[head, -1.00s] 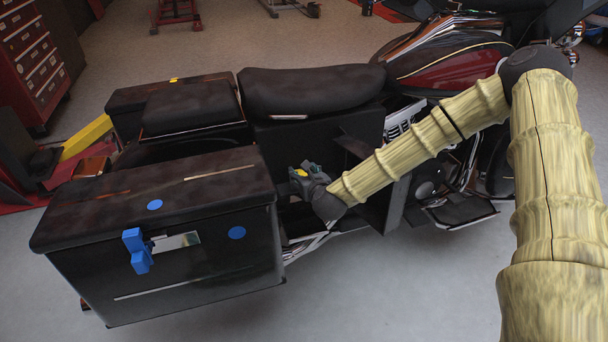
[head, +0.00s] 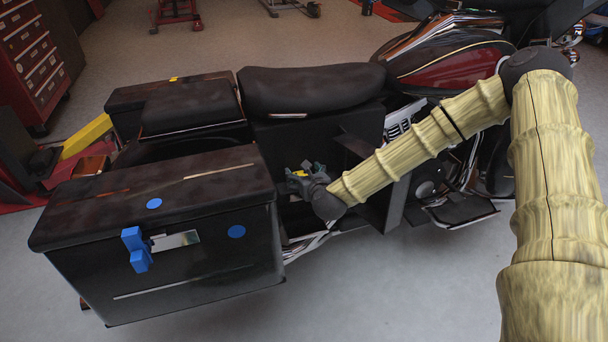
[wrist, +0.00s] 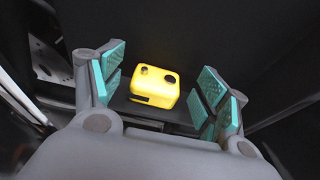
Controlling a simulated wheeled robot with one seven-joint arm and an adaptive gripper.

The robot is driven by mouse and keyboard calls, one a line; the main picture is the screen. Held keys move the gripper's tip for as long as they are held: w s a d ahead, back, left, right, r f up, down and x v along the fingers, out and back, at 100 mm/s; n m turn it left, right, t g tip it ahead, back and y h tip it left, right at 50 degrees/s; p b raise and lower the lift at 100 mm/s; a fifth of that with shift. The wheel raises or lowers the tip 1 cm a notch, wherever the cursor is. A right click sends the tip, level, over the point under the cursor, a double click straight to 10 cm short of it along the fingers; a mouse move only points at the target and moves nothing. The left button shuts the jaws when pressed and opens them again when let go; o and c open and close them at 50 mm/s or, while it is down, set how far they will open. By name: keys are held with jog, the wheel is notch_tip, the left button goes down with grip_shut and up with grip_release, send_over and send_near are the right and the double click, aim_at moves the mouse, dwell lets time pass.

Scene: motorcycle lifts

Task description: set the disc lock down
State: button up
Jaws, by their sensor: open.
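The disc lock (wrist: 155,87) is a small yellow block with two dark round spots on top and a dark slot low on its front. In the wrist view it rests on a dark surface against a dark wall. My gripper (wrist: 158,92) is open, with its teal pads apart on either side of the lock and a gap to each side. In the head view my gripper (head: 304,172) is beside the motorcycle, between the seat and the near pannier, and only a bit of yellow (head: 299,174) shows there.
The near black pannier (head: 160,255), with a blue latch (head: 136,250), stands left of my gripper. The seat (head: 312,90) is above and behind it. A dark upright panel (head: 385,200) is close to my forearm. Open floor (head: 400,290) lies in front.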

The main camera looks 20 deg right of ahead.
jog(key=shift+r+p, duration=0.3)
jog(key=shift+r, duration=0.3)
jog(key=p+v, duration=0.1)
jog(key=v, duration=1.1)
jog(key=s+a+f+n+g+y, duration=0.1)
jog(key=s+a+f+n+g, duration=0.25)
jog(key=s+f+n, duration=0.55)
jog(key=s+a+f+n+g+y, duration=0.1)
jog(key=s+a+f+n+g, duration=0.25)
jog(key=s+f+n, duration=0.6)
jog(key=s+d+f+n+g+h, duration=0.1)
jog(key=s+d+f+n+g, duration=0.2)
jog(key=s+n, duration=0.5)
jog(key=s+d+f+n+g+h, duration=0.1)
jog(key=s+d+f+n+g, duration=0.2)
jog(key=s+d+f+n, duration=0.2)
jog(key=shift+s+d+f+n+g, duration=0.25)
jog(key=shift+s+n, duration=1.6)
jog(key=shift+s, duration=1.05)
